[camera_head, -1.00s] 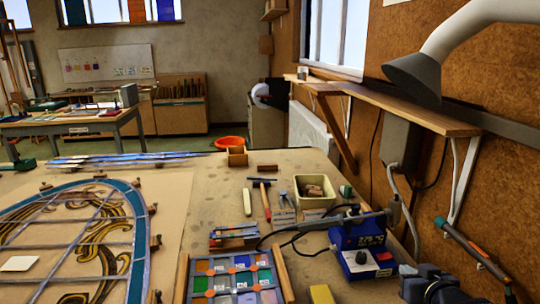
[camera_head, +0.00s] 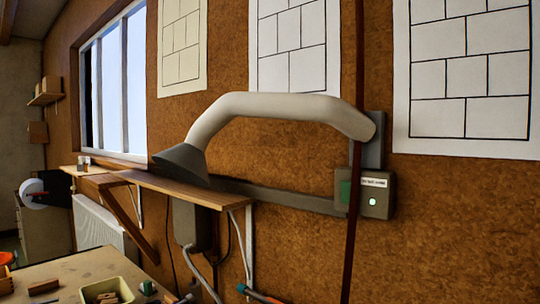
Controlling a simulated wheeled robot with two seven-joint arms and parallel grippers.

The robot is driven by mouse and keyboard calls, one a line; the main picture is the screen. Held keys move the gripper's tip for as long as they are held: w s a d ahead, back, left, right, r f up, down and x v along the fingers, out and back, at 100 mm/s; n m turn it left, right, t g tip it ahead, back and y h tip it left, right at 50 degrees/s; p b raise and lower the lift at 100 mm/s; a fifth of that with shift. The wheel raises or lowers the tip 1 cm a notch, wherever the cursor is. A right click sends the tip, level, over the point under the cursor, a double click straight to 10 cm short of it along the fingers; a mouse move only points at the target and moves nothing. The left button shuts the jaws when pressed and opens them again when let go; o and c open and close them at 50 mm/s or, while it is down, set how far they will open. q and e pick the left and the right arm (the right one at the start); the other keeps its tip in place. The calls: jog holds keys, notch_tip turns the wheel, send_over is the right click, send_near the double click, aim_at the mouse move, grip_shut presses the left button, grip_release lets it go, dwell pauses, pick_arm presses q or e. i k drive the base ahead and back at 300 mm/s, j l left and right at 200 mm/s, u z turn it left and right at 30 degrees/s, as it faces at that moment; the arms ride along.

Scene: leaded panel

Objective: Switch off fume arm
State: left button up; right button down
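The fume arm (camera_head: 265,106) is a thick pale tube that bends down on the left to a dark grey cone hood (camera_head: 182,163). Its right end meets a grey mount on the cork-brown wall. Below that end, a grey switch box (camera_head: 378,196) is fixed to the wall. It has a white label, too small to read surely, a small lit green light (camera_head: 372,202) and a green patch (camera_head: 344,192) at its left. A dark red vertical pole crosses in front of the box's left part and hides some of it. Neither of my grippers is in view.
A wooden shelf (camera_head: 160,189) on white brackets runs along the wall below the hood. The workbench (camera_head: 70,270) shows at the lower left, with a cream tray (camera_head: 108,290) on it. Paper patterns (camera_head: 465,75) hang above.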

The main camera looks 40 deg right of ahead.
aim_at(345, 187)
jog(key=z, duration=1.2)
